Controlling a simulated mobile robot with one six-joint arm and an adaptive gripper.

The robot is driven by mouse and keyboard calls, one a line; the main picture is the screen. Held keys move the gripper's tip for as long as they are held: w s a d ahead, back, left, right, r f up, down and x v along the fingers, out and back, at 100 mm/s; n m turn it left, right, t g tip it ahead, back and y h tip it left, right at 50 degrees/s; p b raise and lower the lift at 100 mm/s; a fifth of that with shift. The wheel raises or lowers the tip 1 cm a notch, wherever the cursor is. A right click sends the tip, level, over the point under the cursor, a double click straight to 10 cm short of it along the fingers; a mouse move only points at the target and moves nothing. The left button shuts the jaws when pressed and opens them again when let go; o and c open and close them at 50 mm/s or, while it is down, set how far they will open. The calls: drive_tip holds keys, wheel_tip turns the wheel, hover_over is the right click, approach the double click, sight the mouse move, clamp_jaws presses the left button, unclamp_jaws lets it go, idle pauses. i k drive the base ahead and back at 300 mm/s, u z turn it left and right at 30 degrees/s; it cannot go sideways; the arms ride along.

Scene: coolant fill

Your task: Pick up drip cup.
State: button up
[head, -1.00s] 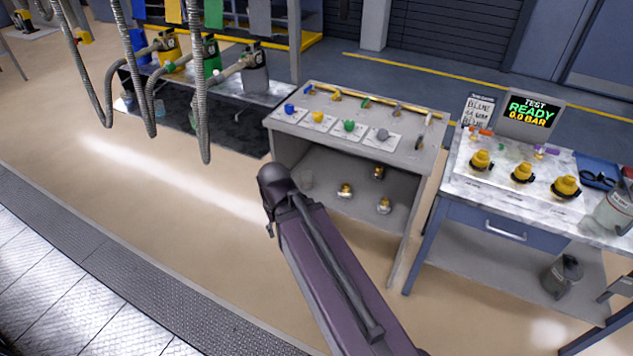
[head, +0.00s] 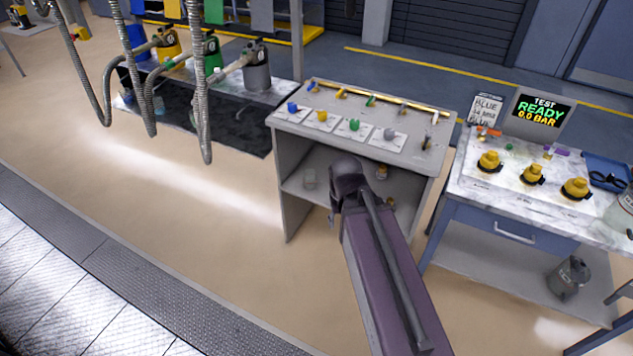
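The grey bench (head: 360,112) carries coloured caps on white cards. A marble-topped table (head: 476,168) with yellow caps stands right. Hoses (head: 201,90) hang at left. Floor left of the bench is clear.

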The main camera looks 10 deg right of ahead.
sight(310, 179)
drive_tip(key=u, duration=0.05)
drive_tip(key=i, duration=1)
drive_tip(key=z, duration=0.05)
